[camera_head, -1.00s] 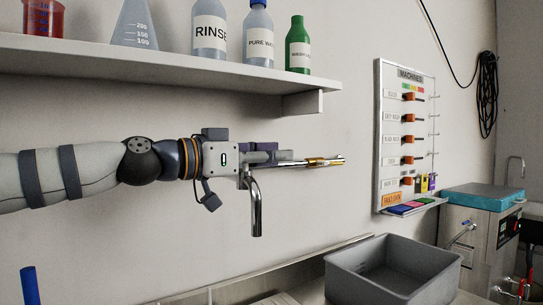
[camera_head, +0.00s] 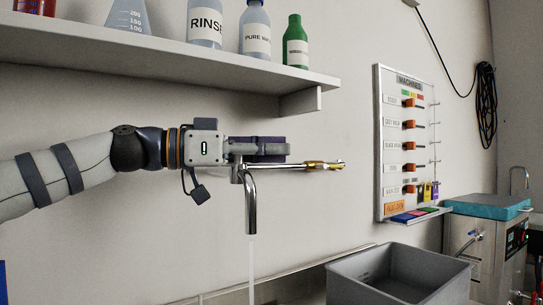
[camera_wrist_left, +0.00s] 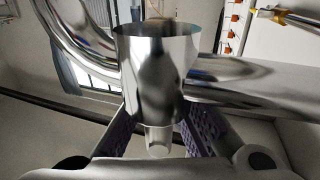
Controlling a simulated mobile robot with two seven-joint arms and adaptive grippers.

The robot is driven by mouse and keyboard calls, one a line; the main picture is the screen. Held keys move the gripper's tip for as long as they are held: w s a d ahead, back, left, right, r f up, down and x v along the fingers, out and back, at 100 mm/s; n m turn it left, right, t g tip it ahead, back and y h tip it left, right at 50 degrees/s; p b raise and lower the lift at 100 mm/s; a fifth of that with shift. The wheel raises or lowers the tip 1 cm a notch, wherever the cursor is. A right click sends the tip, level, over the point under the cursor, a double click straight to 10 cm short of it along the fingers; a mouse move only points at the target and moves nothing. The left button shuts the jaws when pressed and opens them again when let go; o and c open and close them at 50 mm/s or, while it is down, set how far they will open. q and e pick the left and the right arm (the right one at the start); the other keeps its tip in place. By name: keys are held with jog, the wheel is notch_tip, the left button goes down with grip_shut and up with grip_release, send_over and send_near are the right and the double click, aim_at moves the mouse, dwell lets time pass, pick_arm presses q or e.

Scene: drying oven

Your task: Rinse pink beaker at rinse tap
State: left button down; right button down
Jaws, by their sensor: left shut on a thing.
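The chrome rinse tap (camera_head: 251,205) stands out from the wall, its spout bent downward. A thin stream of water (camera_head: 252,270) falls from it. My left gripper (camera_head: 272,148) is at the top of the tap, just above the spout. In the left wrist view my left gripper (camera_wrist_left: 157,137) has its purple-padded fingers closed on a small metal part of the tap, below a wide chrome cylinder (camera_wrist_left: 157,60). No pink beaker is clearly visible. My right gripper is out of view.
A shelf (camera_head: 180,62) with a red vessel (camera_head: 35,6), a flask (camera_head: 127,18) and several bottles runs above the arm. A grey bin (camera_head: 400,275) stands at lower right. A machines board (camera_head: 407,145) hangs on the wall; a teal-topped machine (camera_head: 487,206) is at far right.

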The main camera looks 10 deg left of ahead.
pick_arm(q)
jog(key=shift+r, duration=0.15)
jog(key=c, duration=1.7)
grip_release()
jog(key=v, duration=1.2)
jog(key=shift+s, duration=0.1)
